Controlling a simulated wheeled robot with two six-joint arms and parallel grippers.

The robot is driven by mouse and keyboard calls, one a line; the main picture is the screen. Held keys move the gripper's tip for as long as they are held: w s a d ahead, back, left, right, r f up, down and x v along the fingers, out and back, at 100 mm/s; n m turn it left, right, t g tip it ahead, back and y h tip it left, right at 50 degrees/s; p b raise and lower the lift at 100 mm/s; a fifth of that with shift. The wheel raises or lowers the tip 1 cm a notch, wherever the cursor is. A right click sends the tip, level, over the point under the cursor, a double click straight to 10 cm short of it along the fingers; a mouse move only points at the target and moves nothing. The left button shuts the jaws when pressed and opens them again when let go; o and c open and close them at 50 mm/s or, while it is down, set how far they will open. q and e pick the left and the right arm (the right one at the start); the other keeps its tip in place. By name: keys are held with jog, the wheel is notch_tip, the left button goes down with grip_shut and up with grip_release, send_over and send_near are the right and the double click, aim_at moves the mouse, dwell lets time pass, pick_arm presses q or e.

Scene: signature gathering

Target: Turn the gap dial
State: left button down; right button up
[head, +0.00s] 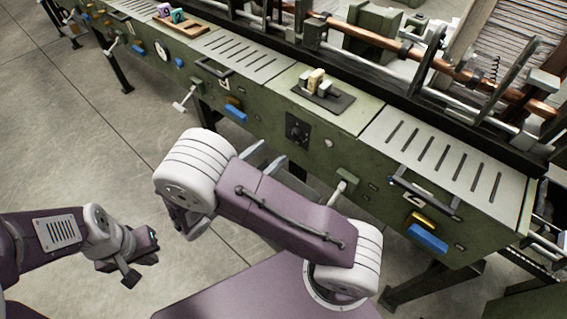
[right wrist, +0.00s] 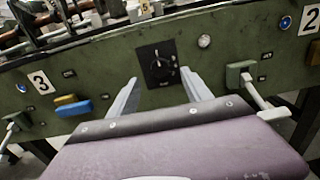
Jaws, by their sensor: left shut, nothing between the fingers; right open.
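The gap dial looks to be the round black knob on a square black plate (head: 297,131) on the front of the green machine. In the right wrist view the dial (right wrist: 158,64) lies ahead, between and beyond my two fingers. My right gripper (head: 265,162) is open and empty, short of the machine front and below left of the dial in the head view. Its fingers (right wrist: 160,92) also show in the right wrist view, apart from the dial. My left gripper (head: 143,266) is shut and empty over the floor at the lower left.
Levers with pale handles (head: 184,100) and (head: 345,183) stick out from the machine front. Blue pedals (head: 428,238) and (head: 235,113) also project. The floor (head: 75,140) at left is clear.

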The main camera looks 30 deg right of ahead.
aim_at(292, 135)
jog(key=shift+t, duration=0.3)
jog(key=x, duration=0.6)
jog(key=f+b+x, duration=0.1)
jog(key=x, duration=0.2)
grip_shut()
